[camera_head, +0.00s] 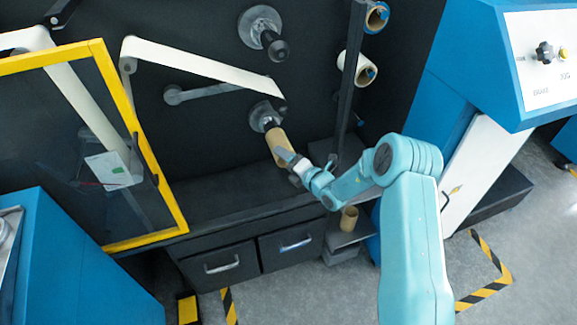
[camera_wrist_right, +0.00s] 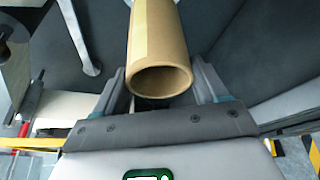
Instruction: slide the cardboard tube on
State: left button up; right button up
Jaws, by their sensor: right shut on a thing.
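The brown cardboard tube (camera_head: 277,143) is held in front of the lower spindle (camera_head: 264,116) on the dark machine panel. Its far end meets the spindle's dark tip in the head view; I cannot tell whether it is around the tip or just before it. My right gripper (camera_head: 293,163) is shut on the tube near its near end. In the right wrist view the tube (camera_wrist_right: 160,45) lies between the two fingers of the gripper (camera_wrist_right: 158,84), its open near end facing the camera. The tube hides its own far end there. My left gripper is not in view.
An upper spindle (camera_head: 262,28) sticks out above. White film (camera_head: 200,66) runs close over the lower spindle. A dark upright post (camera_head: 350,75) stands to the right, with rolls (camera_head: 357,68) beyond it. Another brown tube (camera_head: 349,218) stands lower down. A yellow-framed door (camera_head: 150,160) is at left.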

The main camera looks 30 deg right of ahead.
jog(key=shift+w+d+b, duration=0.2)
jog(key=shift+w+b, duration=0.3)
jog(key=shift+w, duration=0.4)
jog(key=shift+w+d+b, duration=0.25)
jog(key=shift+w+b, duration=0.2)
jog(key=shift+w, duration=0.5)
jog(key=shift+w+d+b, duration=0.2)
jog(key=shift+w+b, duration=0.3)
jog(key=shift+w, duration=0.4)
jog(key=o, duration=1.1)
